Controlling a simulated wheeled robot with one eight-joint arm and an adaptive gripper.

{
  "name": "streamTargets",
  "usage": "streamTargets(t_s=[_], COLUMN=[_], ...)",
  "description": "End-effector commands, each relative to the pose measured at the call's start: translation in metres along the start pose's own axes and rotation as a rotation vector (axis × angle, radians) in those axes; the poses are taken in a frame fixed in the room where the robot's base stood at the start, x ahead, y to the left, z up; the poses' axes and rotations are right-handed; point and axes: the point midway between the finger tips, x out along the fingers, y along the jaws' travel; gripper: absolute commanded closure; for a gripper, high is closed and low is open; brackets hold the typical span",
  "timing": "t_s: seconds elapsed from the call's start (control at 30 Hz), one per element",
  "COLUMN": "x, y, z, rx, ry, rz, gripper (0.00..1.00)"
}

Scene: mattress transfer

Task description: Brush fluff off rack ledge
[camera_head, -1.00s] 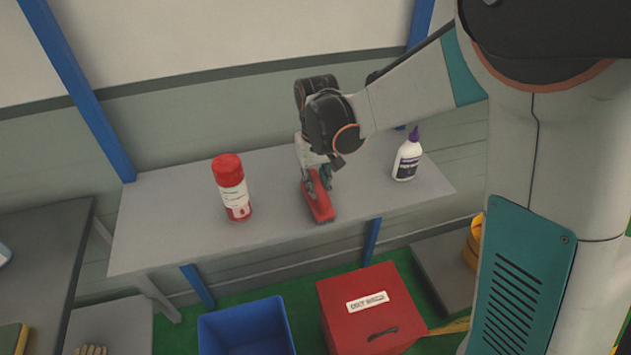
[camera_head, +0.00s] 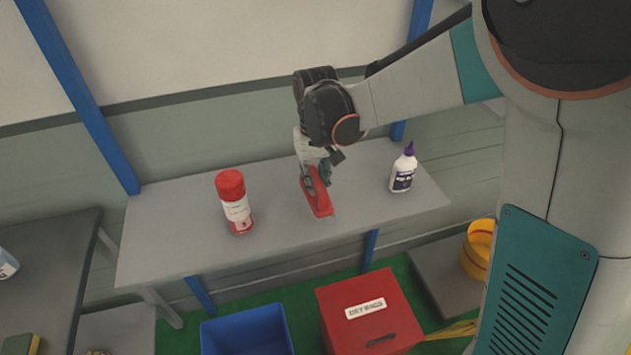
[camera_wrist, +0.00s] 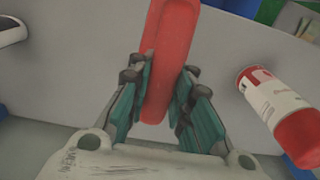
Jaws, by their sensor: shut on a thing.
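The rack ledge (camera_head: 160,230) is a long grey shelf against the wall in the head view. My gripper (camera_head: 318,178) is over its middle, shut on a red brush (camera_head: 319,203), whose near end points toward the ledge's front edge. In the wrist view the red brush (camera_wrist: 168,60) lies between the teal fingers of my gripper (camera_wrist: 160,100). Its bristles are hidden, and I cannot tell whether it touches the ledge. I cannot make out any fluff on the ledge.
A red-capped canister (camera_head: 235,202) stands on the ledge left of my gripper. A white bottle with a purple cap (camera_head: 403,170) stands to the right. Below are a blue bin (camera_head: 245,333) and a red box (camera_head: 365,305). A dark table (camera_head: 45,265) is at the left.

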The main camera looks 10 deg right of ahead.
Motion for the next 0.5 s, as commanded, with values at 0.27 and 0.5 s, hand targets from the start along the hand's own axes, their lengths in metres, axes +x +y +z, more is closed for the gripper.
streamTargets(t_s=[0.27,0.5], x=[-0.002,-0.021], y=[0.000,0.000], z=[0.000,0.000], rx=[0.000,0.000], ry=[0.000,0.000], rz=[0.000,0.000], gripper=[1.00,1.00])
